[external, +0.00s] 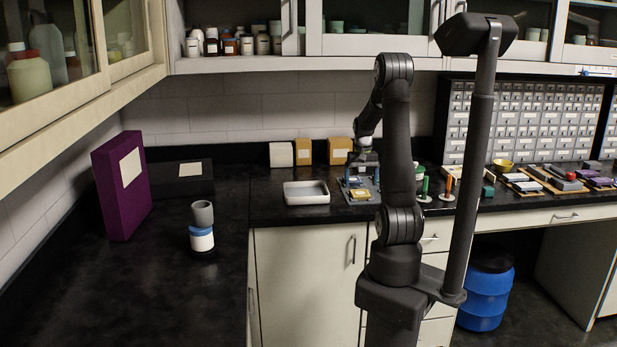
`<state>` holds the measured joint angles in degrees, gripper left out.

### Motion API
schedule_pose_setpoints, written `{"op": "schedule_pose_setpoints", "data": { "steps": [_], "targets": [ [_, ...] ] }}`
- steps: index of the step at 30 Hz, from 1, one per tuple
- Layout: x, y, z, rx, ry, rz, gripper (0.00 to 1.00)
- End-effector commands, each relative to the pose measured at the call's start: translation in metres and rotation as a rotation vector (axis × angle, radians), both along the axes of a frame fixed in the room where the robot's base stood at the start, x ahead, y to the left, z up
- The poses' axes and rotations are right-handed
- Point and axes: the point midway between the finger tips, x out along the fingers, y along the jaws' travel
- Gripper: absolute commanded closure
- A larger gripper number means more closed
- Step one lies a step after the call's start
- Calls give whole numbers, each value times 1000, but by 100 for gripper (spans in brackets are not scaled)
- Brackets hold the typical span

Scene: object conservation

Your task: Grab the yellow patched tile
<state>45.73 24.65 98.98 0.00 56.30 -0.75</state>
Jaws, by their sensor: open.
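A small yellow tile (360,194) lies on a grey base (375,197) on the back counter, just left of my upright arm links. It is too small in this view to make out its patch pattern. My gripper (361,170) points down just above the grey base and the yellow tile. It is open, and I see nothing held in it. My arm hides the right part of this area, and blue parts (346,182) stand around the tile.
A white tray (306,198) stands left of the base. Yellow-brown boxes (340,150) are by the wall. Green (425,187) and orange (448,186) upright pieces stand to the right.

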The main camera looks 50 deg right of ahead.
Motion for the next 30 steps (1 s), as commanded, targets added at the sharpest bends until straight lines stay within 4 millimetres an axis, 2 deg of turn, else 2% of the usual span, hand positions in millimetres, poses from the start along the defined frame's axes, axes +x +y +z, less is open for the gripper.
{"op": "schedule_pose_setpoints", "data": {
  "steps": [3, 7, 16, 17, 24, 25, 30],
  "targets": [
    [1, 2, -20, 4, 4, 0, 9],
    [1, 2, -37, 2, 2, 0, 9],
    [1, 1, -44, 1, 1, 0, 9],
    [1, 1, -44, 1, 1, 0, 11],
    [1, 1, -43, 1, 1, 0, 58],
    [1, 1, -43, 1, 1, 0, 62],
    [1, 1, -43, 0, 0, 0, 62]
  ]
}}
